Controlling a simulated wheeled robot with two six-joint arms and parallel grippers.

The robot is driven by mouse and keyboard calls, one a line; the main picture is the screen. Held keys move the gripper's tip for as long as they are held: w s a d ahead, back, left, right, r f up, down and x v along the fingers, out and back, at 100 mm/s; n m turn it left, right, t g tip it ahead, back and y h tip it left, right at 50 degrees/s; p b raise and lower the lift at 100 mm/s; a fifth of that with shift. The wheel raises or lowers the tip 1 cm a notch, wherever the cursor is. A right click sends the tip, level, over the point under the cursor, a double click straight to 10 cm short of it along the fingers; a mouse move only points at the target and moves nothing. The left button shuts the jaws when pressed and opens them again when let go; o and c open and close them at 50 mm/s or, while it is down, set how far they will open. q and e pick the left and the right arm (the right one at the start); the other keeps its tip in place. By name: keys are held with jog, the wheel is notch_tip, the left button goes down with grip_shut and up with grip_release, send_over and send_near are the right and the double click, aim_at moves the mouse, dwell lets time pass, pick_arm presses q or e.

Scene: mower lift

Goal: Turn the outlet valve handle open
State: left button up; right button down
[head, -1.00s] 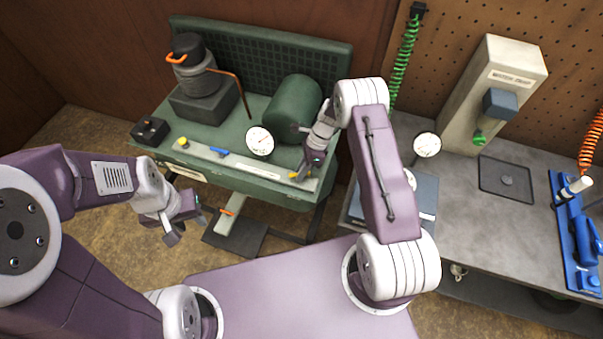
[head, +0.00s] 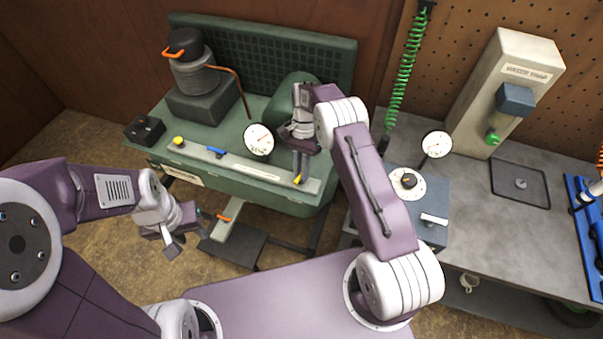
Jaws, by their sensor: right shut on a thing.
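The yellow valve handle (head: 298,180) sits at the right end of the pale front strip of the green machine (head: 215,133). My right gripper (head: 299,176) comes down on it from above and is shut on it, with the fingers hiding part of the handle. A blue lever (head: 216,152) lies further left on the same strip, and a yellow knob (head: 178,141) stands at its left end. My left gripper (head: 187,233) is open and empty in front of the machine, below the strip and apart from it.
A round dial gauge (head: 258,140) stands behind the strip, left of my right gripper. A green tank (head: 290,88) is partly hidden behind my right wrist. A grey bench (head: 470,235) with a blue-grey box (head: 433,194) is to the right.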

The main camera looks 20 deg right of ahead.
jog(key=shift+s+a+f+n+h+b, duration=0.1)
jog(key=shift+n+h+b, duration=0.3)
jog(key=shift+n, duration=0.7)
jog(key=c, duration=1.5)
grip_release()
jog(key=shift+o, duration=0.2)
